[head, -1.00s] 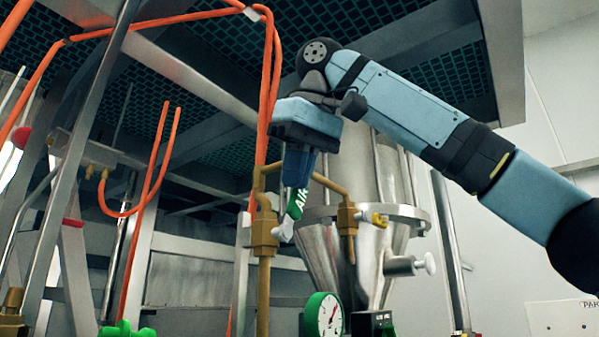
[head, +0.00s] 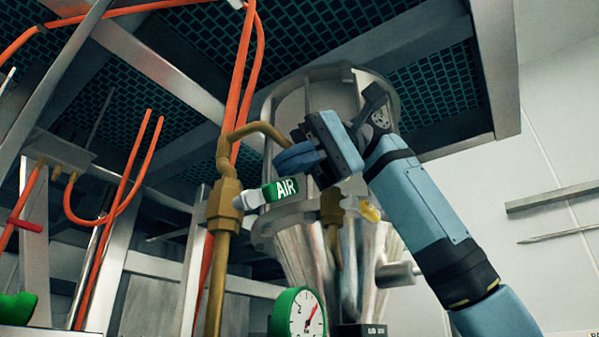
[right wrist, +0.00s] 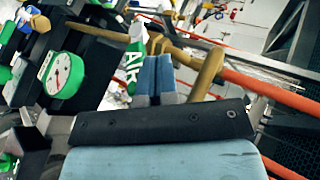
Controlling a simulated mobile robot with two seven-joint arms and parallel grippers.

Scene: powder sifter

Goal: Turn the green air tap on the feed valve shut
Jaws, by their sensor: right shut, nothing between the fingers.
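The green air tap handle (head: 281,190), lettered AIR, sticks out to the right from its brass valve body (head: 223,205), nearly level and across the upright brass pipe. My right gripper (head: 297,157) is just above the handle in the head view, its blue fingers shut and empty. A small gap shows between them there. In the right wrist view the shut fingers (right wrist: 155,72) stand beside the green handle (right wrist: 132,66); whether they touch it is unclear. My left gripper is not in view.
A steel hopper (head: 330,215) stands behind the tap and my right gripper. A green-rimmed gauge (head: 298,315) is below. Orange hoses (head: 240,90) and the bent brass pipe (head: 262,128) run close by on the left. A metal frame is overhead.

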